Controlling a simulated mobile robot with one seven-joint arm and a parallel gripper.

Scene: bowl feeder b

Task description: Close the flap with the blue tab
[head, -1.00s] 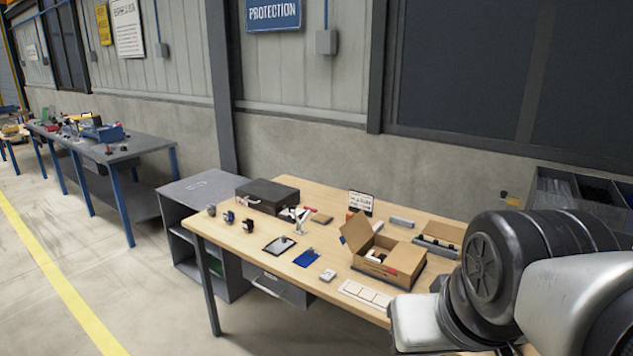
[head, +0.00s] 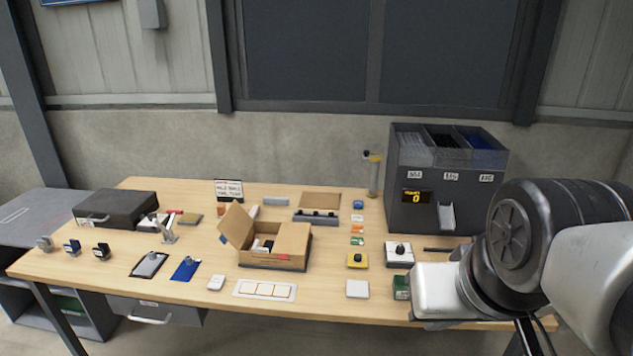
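An open cardboard box (head: 270,260) stands on the wooden table, left of the picture's middle. Its left flap (head: 236,225) stands up, tilted outward to the left. A small blue tab (head: 222,239) shows at that flap's outer edge. A small red mark or tab (head: 284,257) shows near the front right. Some dark and white contents show in the gap. My arm is at the right, well apart from the box. My gripper's fingers do not show.
A black case (head: 115,208) is far left. Several small items lie around.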

